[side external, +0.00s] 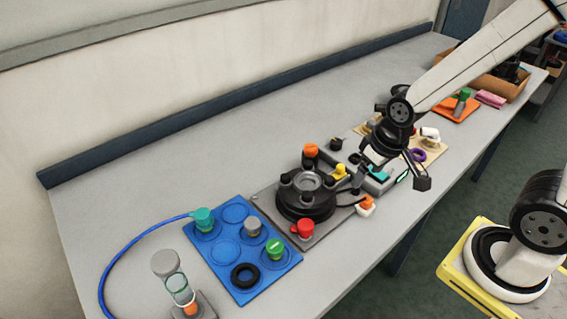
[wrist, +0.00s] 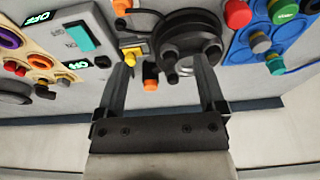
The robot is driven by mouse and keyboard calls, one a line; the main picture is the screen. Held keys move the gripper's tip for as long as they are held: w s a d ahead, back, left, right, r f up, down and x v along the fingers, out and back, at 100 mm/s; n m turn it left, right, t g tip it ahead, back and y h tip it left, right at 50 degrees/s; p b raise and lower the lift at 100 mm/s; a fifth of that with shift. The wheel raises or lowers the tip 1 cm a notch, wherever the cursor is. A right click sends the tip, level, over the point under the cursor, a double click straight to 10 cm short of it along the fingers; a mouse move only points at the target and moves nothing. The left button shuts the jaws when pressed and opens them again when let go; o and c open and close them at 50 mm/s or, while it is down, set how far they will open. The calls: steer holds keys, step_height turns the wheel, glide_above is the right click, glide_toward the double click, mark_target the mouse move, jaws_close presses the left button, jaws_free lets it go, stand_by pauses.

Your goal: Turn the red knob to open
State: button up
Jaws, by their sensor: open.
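The red knob (side external: 305,228) stands at the front corner of the grey plate, close beside the black round fixture (side external: 306,195). In the wrist view the red knob (wrist: 238,13) is near the top edge, right of the black fixture (wrist: 188,38). My gripper (side external: 390,175) is above the bench, right of the fixture and apart from the red knob. In the wrist view my gripper (wrist: 160,63) has its two fingers spread wide with nothing held between them. Which way the knob is set cannot be made out.
A blue tray (side external: 222,252) with several coloured caps lies left of the knob. A yellow knob (side external: 339,171), orange knobs (side external: 311,150) and a teal switch (side external: 379,174) crowd the fixture. A clear tube (side external: 179,289) stands at front left.

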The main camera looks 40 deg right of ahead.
steer(key=shift+w+d+f+n+g, duration=0.4)
steer(key=shift+w+d+n, duration=0.55)
steer(key=shift+w+n, duration=1.9)
steer(key=shift+w+d+f+n+g, duration=0.4)
steer(key=shift+w+d+n, duration=0.65)
steer(key=shift+w, duration=3.45)
steer(key=shift+w+d+f+n+g, duration=0.25)
steer(key=shift+w+d+n+g, duration=0.4)
steer(key=shift+w+n, duration=2.3)
steer(key=shift+w+d+m, duration=0.1)
steer(key=shift+w+m, duration=0.55)
steer(key=shift+m, duration=0.1)
steer(key=shift+s+r+m+t, duration=0.25)
steer(key=shift+s+m, duration=0.05)
steer(key=shift+s, duration=0.1)
steer(key=s+a+r+m+t, duration=0.1)
steer(key=s+m, duration=0.4)
steer(key=s, duration=0.5)
steer(key=s+a+m+t, duration=0.1)
steer(key=s+a+m, duration=0.3)
steer(key=s, duration=0.7)
steer(key=shift+s+r+m, duration=0.25)
steer(key=shift+r+m, duration=0.1)
steer(key=shift+m, duration=0.85)
